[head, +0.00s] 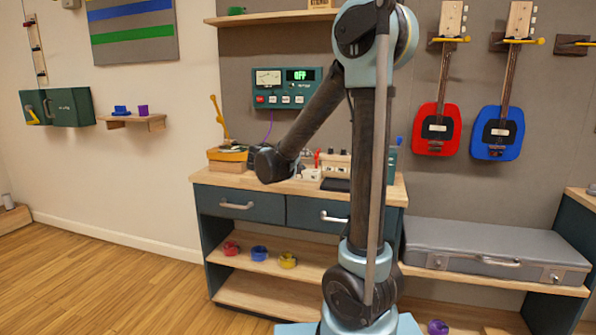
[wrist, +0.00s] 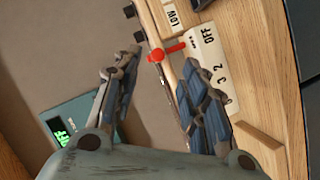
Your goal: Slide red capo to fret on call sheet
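The red capo (wrist: 158,55) sits across a narrow wooden neck in the wrist view, its red bar pointing right at a pale scale plate (wrist: 207,62). The plate reads OFF at one end, with 2 and 3 lower down. My gripper (wrist: 160,60) is open, its two blue-padded fingers apart. The capo shows in the gap near the fingertips. The right finger overlaps the neck and plate in the picture; I cannot tell whether it touches them. No call sheet is clearly identifiable. In the head view my gripper is hidden.
A wooden bench (head: 391,190) stands behind my arm, crowded with small devices. A wall unit (head: 289,87) displays OFF. A red instrument (head: 437,130) and a blue one (head: 498,132) hang right. A grey case (head: 490,250) lies below them. The floor at left is clear.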

